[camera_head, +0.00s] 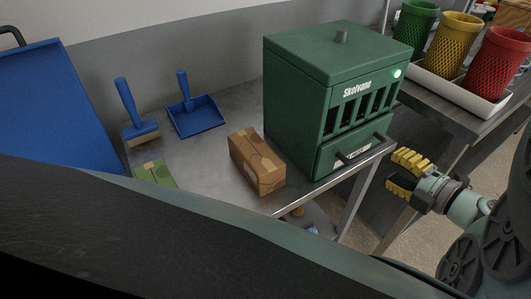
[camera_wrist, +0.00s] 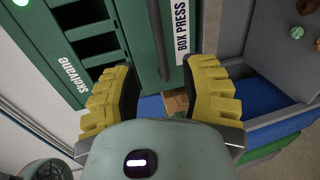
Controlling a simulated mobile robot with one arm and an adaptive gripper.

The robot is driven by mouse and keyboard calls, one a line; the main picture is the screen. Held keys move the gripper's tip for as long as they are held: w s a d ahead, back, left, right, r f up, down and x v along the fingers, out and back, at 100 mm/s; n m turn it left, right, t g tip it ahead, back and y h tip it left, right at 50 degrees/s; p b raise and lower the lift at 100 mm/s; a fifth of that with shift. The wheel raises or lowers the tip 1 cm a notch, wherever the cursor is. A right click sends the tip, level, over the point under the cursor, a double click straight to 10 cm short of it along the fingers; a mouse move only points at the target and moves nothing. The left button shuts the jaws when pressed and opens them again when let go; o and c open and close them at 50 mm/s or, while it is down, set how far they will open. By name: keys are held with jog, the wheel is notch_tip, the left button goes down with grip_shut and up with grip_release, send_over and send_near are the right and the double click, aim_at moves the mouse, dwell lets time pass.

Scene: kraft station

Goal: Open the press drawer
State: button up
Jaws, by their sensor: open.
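The green box press (camera_head: 325,95) stands on the metal table, with vertical slots above a drawer. The press drawer (camera_head: 350,150) has a dark bar handle (camera_head: 362,149) and a white label. The drawer front looks flush with the press. In the wrist view the handle (camera_wrist: 164,50) runs vertically beside the "BOX PRESS" label (camera_wrist: 182,32). My gripper (camera_head: 400,172) is open with yellow-padded fingers, to the right of the drawer front. In the wrist view the gripper (camera_wrist: 163,95) faces the drawer with the handle's end between the fingers' directions; contact is not visible.
A brown cardboard box (camera_head: 257,162) sits on the table (camera_head: 215,165) left of the press. Green, yellow and red baskets (camera_head: 495,65) stand in a white tray on the right-hand bench. Floor shows between table and bench.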

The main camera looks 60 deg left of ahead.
aim_at(368, 150)
jog(key=x, duration=0.8)
jog(key=shift+s+p, duration=0.1)
jog(key=shift+p, duration=0.25)
grip_shut()
